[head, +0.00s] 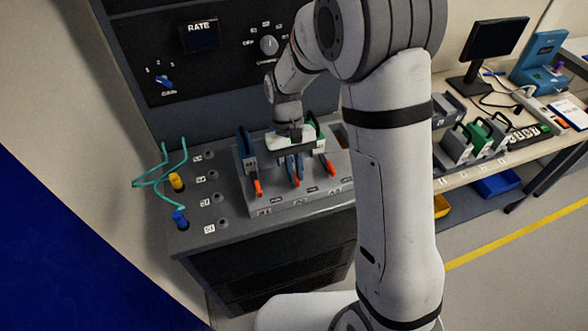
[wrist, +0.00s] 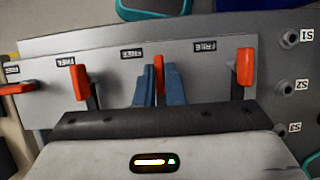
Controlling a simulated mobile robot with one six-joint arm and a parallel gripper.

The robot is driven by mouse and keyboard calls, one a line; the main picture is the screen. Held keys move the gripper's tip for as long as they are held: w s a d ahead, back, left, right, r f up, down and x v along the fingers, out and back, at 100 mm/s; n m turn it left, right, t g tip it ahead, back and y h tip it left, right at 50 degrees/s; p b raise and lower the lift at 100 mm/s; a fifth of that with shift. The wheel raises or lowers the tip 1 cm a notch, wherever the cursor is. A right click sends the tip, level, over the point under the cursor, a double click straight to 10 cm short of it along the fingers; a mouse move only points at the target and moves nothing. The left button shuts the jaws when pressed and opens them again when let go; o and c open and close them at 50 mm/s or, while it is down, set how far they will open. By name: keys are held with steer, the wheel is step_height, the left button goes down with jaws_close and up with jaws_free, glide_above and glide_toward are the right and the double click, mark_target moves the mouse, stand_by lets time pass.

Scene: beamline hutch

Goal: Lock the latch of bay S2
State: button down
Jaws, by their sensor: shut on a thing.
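A grey rack block (head: 250,206) on the bench has a row of orange-red latch levers, with small labels along its front that are too small to read surely in the head view. My gripper (head: 295,172) is over the second lever from the left. In the wrist view, its two blue fingers (wrist: 160,88) are closed on the sides of that latch lever (wrist: 159,70). The levers beside it (wrist: 245,68) and (wrist: 78,80) are free of the gripper. They also show in the head view as the left lever (head: 257,188) and right lever (head: 330,168). My gripper body hides the bay behind the held lever.
A blue-fronted module (head: 247,146) stands in the left bay and a green one (head: 316,130) right of my gripper. Labelled sockets (head: 218,196) and yellow and blue plugs with a teal cable (head: 165,183) are on the left. A control panel (head: 210,60) rises behind. My arm hides the block's right end.

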steer(key=c, duration=1.5)
jaws_free()
steer(key=shift+b+v, duration=0.4)
steer(key=shift+v, duration=3.55)
steer(key=shift+s, duration=0.1)
steer(key=s+d+r+m+t, duration=0.1)
steer(key=s+d+r+t, duration=0.1)
steer(key=s+d, duration=0.2)
steer(key=s+d+r+m+t, duration=0.1)
steer(key=s+d+r+t, duration=0.1)
steer(key=s+d, duration=0.3)
steer(key=s+d+r+m+t+y, duration=0.1)
steer(key=s+d+r+t, duration=0.2)
steer(key=s, duration=0.4)
steer(key=shift+s+d+r+t, duration=0.1)
steer(key=shift+s+d+t, duration=0.2)
steer(key=shift+d, duration=0.35)
